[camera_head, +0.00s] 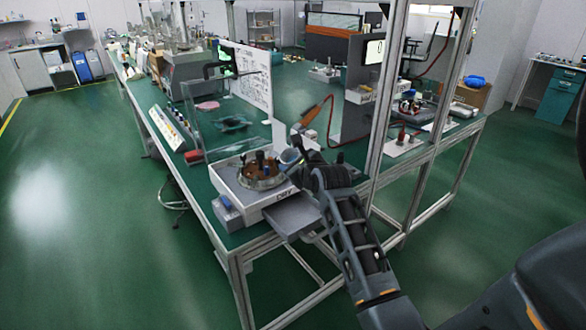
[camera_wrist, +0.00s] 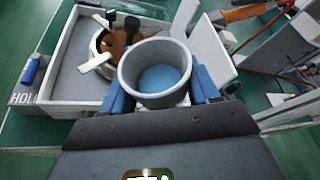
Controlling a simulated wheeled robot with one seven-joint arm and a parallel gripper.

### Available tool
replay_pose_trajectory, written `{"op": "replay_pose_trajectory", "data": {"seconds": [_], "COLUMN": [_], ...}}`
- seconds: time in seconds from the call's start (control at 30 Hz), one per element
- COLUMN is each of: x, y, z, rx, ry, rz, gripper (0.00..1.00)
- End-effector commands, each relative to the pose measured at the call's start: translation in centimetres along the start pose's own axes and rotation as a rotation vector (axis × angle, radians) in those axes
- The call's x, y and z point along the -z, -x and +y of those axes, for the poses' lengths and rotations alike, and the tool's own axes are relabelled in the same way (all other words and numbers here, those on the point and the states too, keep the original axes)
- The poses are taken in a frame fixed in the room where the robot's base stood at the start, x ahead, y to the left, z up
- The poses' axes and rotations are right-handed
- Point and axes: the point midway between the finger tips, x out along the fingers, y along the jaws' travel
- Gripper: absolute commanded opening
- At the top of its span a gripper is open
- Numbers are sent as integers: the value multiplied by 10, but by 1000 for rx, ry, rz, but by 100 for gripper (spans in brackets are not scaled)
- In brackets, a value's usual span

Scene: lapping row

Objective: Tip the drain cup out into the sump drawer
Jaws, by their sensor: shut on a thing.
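The drain cup (camera_wrist: 128,72) is a grey round cup with blue contents inside. My gripper (camera_wrist: 158,92) is shut on it, with a blue finger on each side. The cup also shows in the head view (camera_head: 290,156), held up beside the lapping machine's tray. Its mouth faces the wrist camera, and the blue contents are still in it; its exact tilt is hard to tell. A grey drawer-like box (camera_head: 294,218), probably the sump drawer, juts out from the bench front, below and close to my gripper. Its inside cannot be made out.
The white machine tray (camera_head: 256,207) holds a round lapping plate (camera_head: 262,176) with dark knobs. A clear screen (camera_head: 215,118) stands behind it. An upright frame post (camera_head: 385,110) is close right of my arm. A white sign board (camera_head: 248,76) stands farther back.

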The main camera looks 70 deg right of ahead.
Motion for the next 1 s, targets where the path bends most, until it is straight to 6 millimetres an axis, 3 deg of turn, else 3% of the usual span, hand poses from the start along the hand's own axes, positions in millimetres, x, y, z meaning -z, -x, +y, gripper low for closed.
{"op": "replay_pose_trajectory", "data": {"seconds": [0.37,0.6,1.0], "x": [18,20,22], "y": [-7,-8,-9], "z": [5,11,15], "rx": [87,188,297], "ry": [208,457,720], "rz": [-12,-28,-42], "gripper": [31,31,31]}}
